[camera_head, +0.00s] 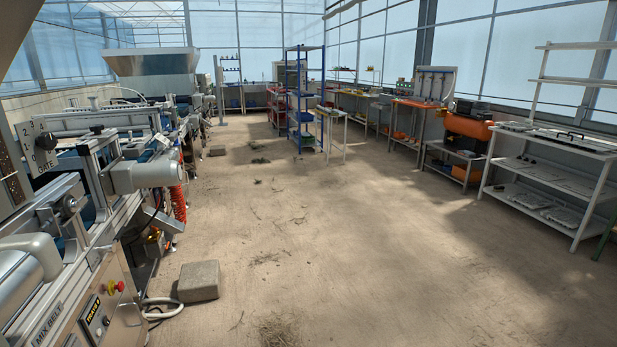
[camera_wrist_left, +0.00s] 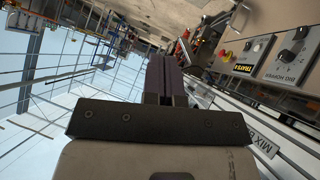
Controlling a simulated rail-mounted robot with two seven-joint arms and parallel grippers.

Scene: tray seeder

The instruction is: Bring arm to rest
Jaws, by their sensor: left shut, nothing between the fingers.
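My left gripper (camera_wrist_left: 167,82) shows in the left wrist view, its two dark fingers pressed together with nothing between them. It is in open air, with the seeder's control panel (camera_wrist_left: 262,52) to the right in that picture. The picture is turned, so the greenhouse roof and windows appear at the left. I cannot make out either gripper in the head view. My right gripper is in neither view.
The tray seeder (camera_head: 90,225) runs along the left, with a MIX BELT label and a red button (camera_head: 116,287). A concrete block (camera_head: 199,281) lies on the floor beside it. A white shelf rack (camera_head: 560,150) stands right.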

